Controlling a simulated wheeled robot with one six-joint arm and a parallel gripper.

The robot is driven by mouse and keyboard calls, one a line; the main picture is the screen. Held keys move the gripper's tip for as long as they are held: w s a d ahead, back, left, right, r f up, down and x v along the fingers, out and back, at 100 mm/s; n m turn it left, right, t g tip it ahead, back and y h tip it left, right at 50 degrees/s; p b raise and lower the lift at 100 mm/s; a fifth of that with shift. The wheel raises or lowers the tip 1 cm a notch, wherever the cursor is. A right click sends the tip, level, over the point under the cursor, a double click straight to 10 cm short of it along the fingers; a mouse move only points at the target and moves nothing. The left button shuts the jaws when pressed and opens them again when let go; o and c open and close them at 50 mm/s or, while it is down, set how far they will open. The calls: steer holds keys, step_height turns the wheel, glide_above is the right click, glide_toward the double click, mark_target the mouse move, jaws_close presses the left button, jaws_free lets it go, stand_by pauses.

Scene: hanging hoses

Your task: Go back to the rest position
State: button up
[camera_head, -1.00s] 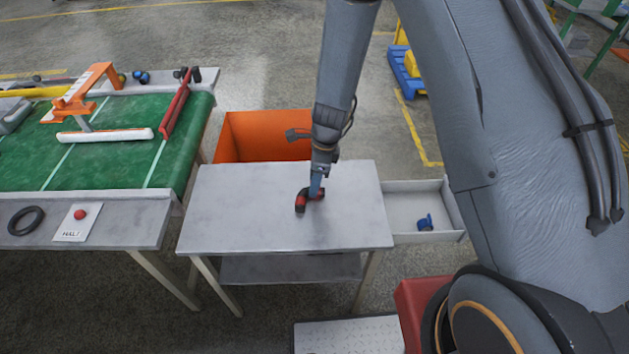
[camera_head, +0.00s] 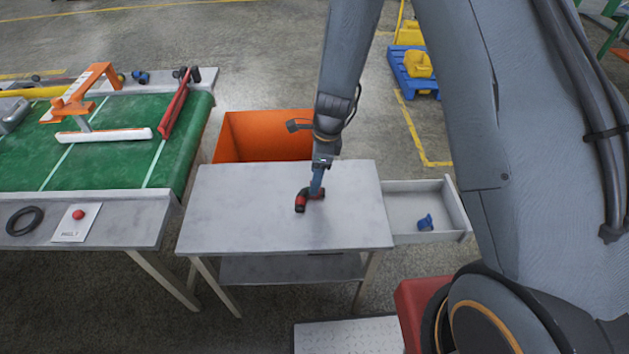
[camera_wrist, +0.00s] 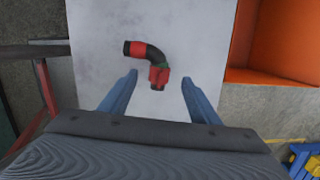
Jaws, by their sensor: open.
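My gripper (camera_head: 317,186) is low over the small grey table (camera_head: 240,210) in the head view. A bent black hose piece with red ends (camera_head: 301,202) lies on the table, close to the fingertips in the head view.
An orange bin (camera_head: 262,135) stands behind the table. A white open tray (camera_head: 408,195) with a blue part (camera_head: 425,222) adjoins its right side. A green conveyor (camera_head: 110,160) with an orange frame is at the left. A blue pallet (camera_head: 414,75) stands behind.

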steer(key=r, duration=0.4)
steer(key=shift+d+r, duration=0.15)
steer(key=shift+d, duration=0.15)
steer(key=shift+s+d+r, duration=0.1)
steer(key=shift+d+r, duration=0.1)
steer(key=shift+r, duration=0.3)
steer(key=s+d+r+n+t+h+b, duration=0.1)
steer(key=s+d+r+n, duration=1.2)
steer(key=n, duration=0.6)
steer(key=shift+s+d+r+h, duration=0.3)
steer(key=shift+s+r+h, duration=0.1)
steer(key=shift+s+r, duration=0.55)
